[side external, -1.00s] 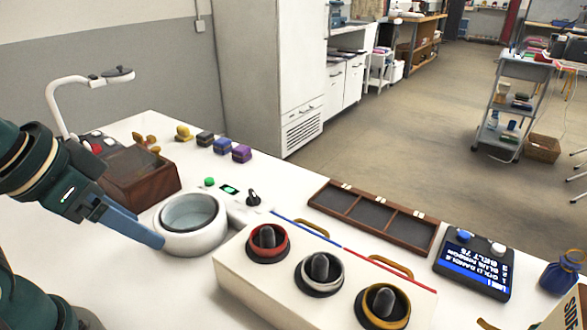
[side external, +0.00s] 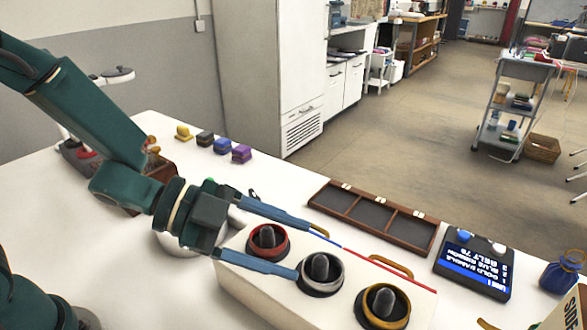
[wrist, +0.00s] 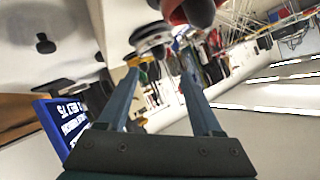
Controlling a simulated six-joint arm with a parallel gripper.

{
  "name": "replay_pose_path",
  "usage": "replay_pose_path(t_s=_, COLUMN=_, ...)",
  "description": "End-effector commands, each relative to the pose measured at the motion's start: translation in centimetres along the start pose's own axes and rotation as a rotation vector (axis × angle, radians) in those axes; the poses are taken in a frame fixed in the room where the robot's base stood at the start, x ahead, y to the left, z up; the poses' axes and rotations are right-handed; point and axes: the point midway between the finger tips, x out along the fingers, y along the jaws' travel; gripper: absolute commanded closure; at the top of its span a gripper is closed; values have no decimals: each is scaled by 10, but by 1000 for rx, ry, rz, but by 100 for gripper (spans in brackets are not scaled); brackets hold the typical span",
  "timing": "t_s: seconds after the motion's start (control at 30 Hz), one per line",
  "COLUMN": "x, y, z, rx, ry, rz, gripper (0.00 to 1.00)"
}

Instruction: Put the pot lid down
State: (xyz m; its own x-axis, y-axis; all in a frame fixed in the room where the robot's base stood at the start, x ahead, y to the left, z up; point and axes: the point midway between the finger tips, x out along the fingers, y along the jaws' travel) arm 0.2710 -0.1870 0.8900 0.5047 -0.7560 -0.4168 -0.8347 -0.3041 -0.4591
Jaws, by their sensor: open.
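I cannot make out a pot lid in either view. A white round pot (side external: 172,243) stands on the white table, mostly hidden behind my arm. My gripper (side external: 303,250) is open over the white box (side external: 250,277), its two blue fingers spread and pointing right. The red-ringed dark knob (side external: 267,238) shows between the fingers, and the silver-ringed knob (side external: 320,268) lies just past the lower fingertip. I cannot tell whether a finger touches either. In the wrist view the open fingers (wrist: 160,65) have nothing held between them; the silver-ringed knob (wrist: 150,40) shows beyond the tips.
A gold-ringed knob (side external: 382,305) is on the same box. A brown tray with compartments (side external: 326,194) lies behind it. A display (side external: 470,279) and a blue pouch (side external: 560,277) are at right. Several coloured blocks (side external: 222,146) line the back edge. A wooden box (side external: 165,173) is partly hidden.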

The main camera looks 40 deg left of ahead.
Motion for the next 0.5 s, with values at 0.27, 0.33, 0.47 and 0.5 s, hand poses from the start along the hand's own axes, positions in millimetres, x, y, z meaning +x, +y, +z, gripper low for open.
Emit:
replay_pose_path(t_s=0.27, x=6, y=95, z=4, rx=-140, ry=195, rz=370, gripper=34)
replay_pose_path(t_s=0.33, x=4, y=111, z=8, rx=-181, ry=208, rz=427, gripper=34)
replay_pose_path(t_s=0.47, x=4, y=132, z=19, rx=-245, ry=191, rz=492, gripper=34)
replay_pose_path(t_s=0.5, x=4, y=136, z=21, rx=-259, ry=186, rz=501, gripper=34)
